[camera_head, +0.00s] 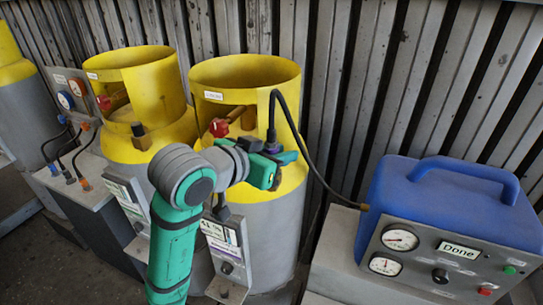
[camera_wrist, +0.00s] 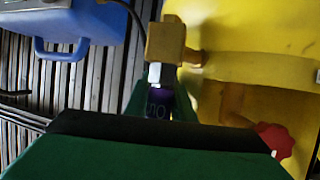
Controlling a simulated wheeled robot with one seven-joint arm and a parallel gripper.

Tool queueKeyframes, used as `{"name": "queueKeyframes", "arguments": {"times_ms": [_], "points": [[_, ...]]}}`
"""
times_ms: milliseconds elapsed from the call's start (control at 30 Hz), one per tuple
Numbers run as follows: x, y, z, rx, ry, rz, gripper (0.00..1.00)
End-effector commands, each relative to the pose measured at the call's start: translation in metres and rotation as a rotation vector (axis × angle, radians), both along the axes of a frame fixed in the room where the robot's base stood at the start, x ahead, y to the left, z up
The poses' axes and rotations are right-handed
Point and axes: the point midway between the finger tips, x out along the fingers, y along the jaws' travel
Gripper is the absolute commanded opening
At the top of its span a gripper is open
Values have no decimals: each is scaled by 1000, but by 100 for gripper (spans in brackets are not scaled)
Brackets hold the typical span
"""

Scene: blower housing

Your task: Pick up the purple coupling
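The purple coupling (camera_wrist: 157,103) shows in the wrist view with pale marking on it, just below a silver nut (camera_wrist: 155,73) and a brass-coloured block (camera_wrist: 164,41). My gripper in the head view (camera_head: 276,166) is beside the cylinder's valve. The coupling's lower part is hidden by my gripper.
The yellow cylinder collar (camera_head: 243,73) rises behind my gripper, with a red valve knob (camera_head: 219,127) close by. A black hose (camera_head: 308,158) runs to a blue case (camera_head: 455,200) at the right. Another yellow-topped cylinder (camera_head: 134,75) stands to the left.

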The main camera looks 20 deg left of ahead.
Motion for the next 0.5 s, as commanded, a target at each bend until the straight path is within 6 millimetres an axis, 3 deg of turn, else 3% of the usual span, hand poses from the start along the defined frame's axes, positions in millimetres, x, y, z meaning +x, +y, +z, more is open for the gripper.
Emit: {"name": "queueKeyframes", "arguments": {"times_ms": [100, 500], "points": [[0, -1, 0, 1, 0, -1, 0], [0, 0, 5, 2, -1, -1, 0]]}}
